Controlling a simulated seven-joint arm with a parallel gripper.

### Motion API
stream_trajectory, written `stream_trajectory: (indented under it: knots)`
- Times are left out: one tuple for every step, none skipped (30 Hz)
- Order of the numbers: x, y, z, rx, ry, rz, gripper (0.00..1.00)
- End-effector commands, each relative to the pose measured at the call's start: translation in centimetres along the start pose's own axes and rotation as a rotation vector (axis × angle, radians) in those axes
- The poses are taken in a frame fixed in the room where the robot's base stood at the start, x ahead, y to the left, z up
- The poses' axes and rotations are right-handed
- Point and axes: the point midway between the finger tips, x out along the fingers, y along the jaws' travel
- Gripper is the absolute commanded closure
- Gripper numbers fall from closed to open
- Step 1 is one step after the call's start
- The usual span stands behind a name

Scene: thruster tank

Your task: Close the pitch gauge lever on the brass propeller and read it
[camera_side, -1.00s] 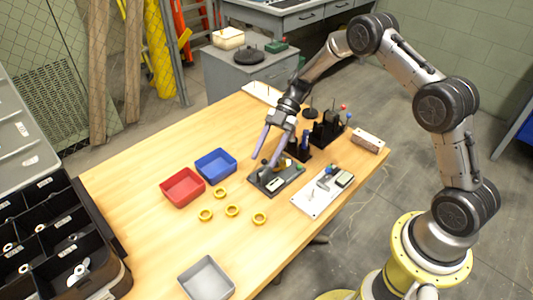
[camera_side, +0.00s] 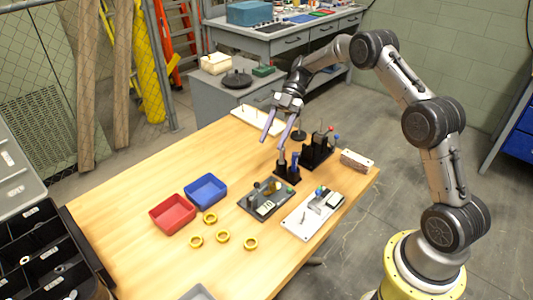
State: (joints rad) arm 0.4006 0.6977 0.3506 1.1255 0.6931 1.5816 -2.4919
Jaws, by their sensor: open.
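My gripper (camera_side: 272,144) is open and empty, its two long pale purple fingers pointing down and to the left. It hangs in the air above the far side of the dark fixture plate (camera_side: 250,205), clear of it. The plate carries a small light display block (camera_side: 265,208), a green knob and a small brownish-yellow part (camera_side: 272,188), which may be the brass propeller. These parts are too small to tell apart surely, and I cannot tell the lever's position or any reading. A white plate (camera_side: 300,228) with a grey block and blue part lies to its right.
Black stands (camera_side: 318,150) with coloured-tipped tools and a blue-handled item (camera_side: 294,160) stand just behind the plates. A red bin (camera_side: 172,213), a blue bin (camera_side: 206,191) and several yellow rings (camera_side: 222,236) lie to the left. The table's left middle is clear.

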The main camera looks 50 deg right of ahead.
Motion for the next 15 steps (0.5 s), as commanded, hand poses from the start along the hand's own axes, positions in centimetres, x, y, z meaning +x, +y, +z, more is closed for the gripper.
stream_trajectory:
  knots:
    - [-0.55, -0.01, 0.06, 0.001, -0.001, 0.001, 0.46]
    - [-0.80, -0.01, 0.07, 0.001, -0.001, 0.001, 0.46]
    - [-1.07, -0.02, 0.05, 0.001, -0.001, 0.001, 0.46]
    - [-1.22, -0.03, 0.03, 0.001, 0.000, 0.001, 0.46]
    - [-1.33, -0.04, 0.02, 0.002, 0.000, 0.000, 0.46]
    - [-1.43, -0.04, 0.02, 0.002, 0.000, 0.000, 0.46]
    - [-1.47, -0.04, 0.01, 0.002, 0.000, 0.000, 0.46]
    - [-1.50, -0.04, 0.01, 0.002, 0.000, 0.000, 0.46]
    - [-1.50, -0.04, 0.01, 0.002, 0.000, 0.000, 0.46]
    - [-1.50, -0.04, 0.00, 0.002, 0.000, 0.000, 0.46]
    - [-1.50, -0.04, 0.00, 0.002, 0.000, 0.000, 0.46]
    - [-1.49, -0.04, 0.00, 0.002, 0.000, 0.000, 0.46]
    - [-1.48, -0.04, 0.00, 0.002, 0.000, 0.000, 0.46]
    - [-1.48, -0.04, 0.00, 0.002, 0.000, 0.000, 0.46]
    - [-1.47, -0.05, 0.01, 0.003, 0.001, 0.000, 0.53]
